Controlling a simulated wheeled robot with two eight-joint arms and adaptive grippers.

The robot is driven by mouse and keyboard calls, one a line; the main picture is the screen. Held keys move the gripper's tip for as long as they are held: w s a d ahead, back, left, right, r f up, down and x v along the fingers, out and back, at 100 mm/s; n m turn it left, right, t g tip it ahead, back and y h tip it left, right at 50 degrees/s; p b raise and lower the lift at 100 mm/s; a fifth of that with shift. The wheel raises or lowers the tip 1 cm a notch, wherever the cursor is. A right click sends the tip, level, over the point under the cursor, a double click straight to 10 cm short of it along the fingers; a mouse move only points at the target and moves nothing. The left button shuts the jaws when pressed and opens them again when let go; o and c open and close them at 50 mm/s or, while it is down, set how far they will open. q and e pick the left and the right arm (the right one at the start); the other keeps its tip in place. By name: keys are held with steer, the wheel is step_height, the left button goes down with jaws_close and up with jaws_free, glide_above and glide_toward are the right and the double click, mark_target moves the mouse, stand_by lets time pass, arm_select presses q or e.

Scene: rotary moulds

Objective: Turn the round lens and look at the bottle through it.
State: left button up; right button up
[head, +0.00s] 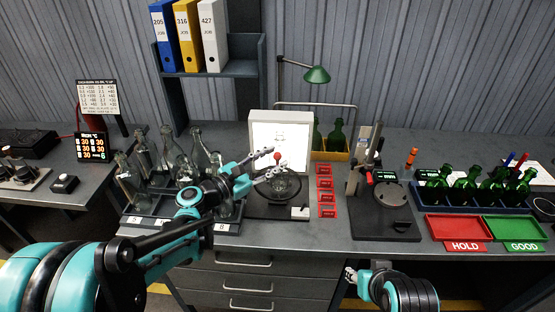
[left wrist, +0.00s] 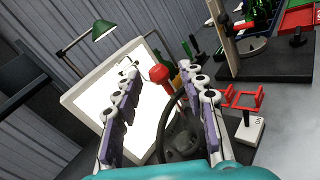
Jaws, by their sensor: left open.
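The round lens (head: 299,189) is a dark ring on a black base in front of a white lit panel (head: 262,131). A red knob (head: 277,155) sits at its top. My left gripper (head: 276,161) is open at the knob. In the left wrist view the red knob (left wrist: 158,75) shows between the two fingers, with the dark ring (left wrist: 167,112) behind and below. Something glassy shows through the ring, but I cannot tell whether it is the bottle. My right gripper (head: 350,274) is low at the front, and its jaw state is unclear.
Clear bottles (head: 178,152) stand in a rack left of the lens. Red frames (head: 326,184) and a black gauge stand (head: 385,222) are to the right. Green bottles (head: 463,188) stand behind the red HOLD tray (head: 457,239) and green GOOD tray (head: 540,229).

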arm_select(q)
steer(key=shift+x, duration=1.05)
steer(key=shift+s, duration=0.1)
jaws_close()
steer(key=shift+d+r+m+g+y+p, duration=0.15)
steer(key=shift+d+m+g+y+p, duration=0.45)
steer(key=shift+d+p, duration=0.5)
steer(key=d+m+y+p, duration=0.1)
steer(key=d+f+m+g+y+p, duration=0.1)
steer(key=d, duration=0.1)
steer(key=d+f+m+y+p, duration=0.1)
steer(key=p, duration=0.1)
steer(key=shift+d, duration=0.25)
steer(key=d+f+m+g+y+b, duration=0.1)
steer(key=d+f+m+y, duration=0.3)
steer(key=f+y, duration=0.4)
steer(key=shift+d+f+m+g+y, duration=0.15)
steer(key=shift+f+m+g+y, duration=0.2)
steer(key=shift+f, duration=0.3)
steer(key=shift+s, duration=0.1)
